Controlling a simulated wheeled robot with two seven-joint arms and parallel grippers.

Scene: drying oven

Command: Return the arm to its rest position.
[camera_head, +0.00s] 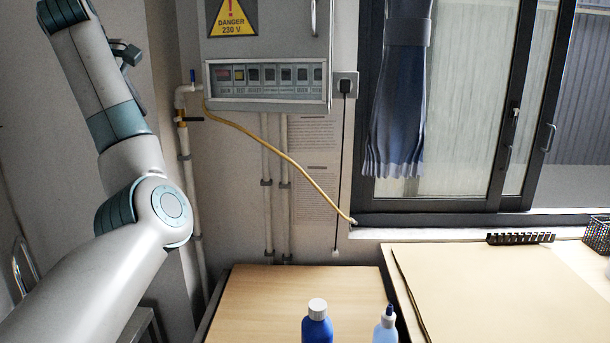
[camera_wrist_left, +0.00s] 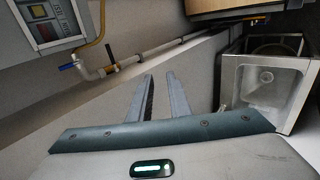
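My left arm (camera_head: 150,210) comes in from the left in the head view and reaches up past the top edge, bent at a joint with a round cap. Its gripper is outside the head view. In the left wrist view, my left gripper (camera_wrist_left: 160,78) shows two grey fingers standing apart with nothing between them. It is open and touches nothing that I can see. My right arm and right gripper are in neither view.
A grey electrical box (camera_head: 268,80) and pipes (camera_head: 275,190) are on the wall near the arm. A blue bottle (camera_head: 317,325) and a clear-blue bottle (camera_head: 386,326) stand by a wooden tabletop (camera_head: 265,300). A steel basin (camera_wrist_left: 262,78) is at right in the wrist view.

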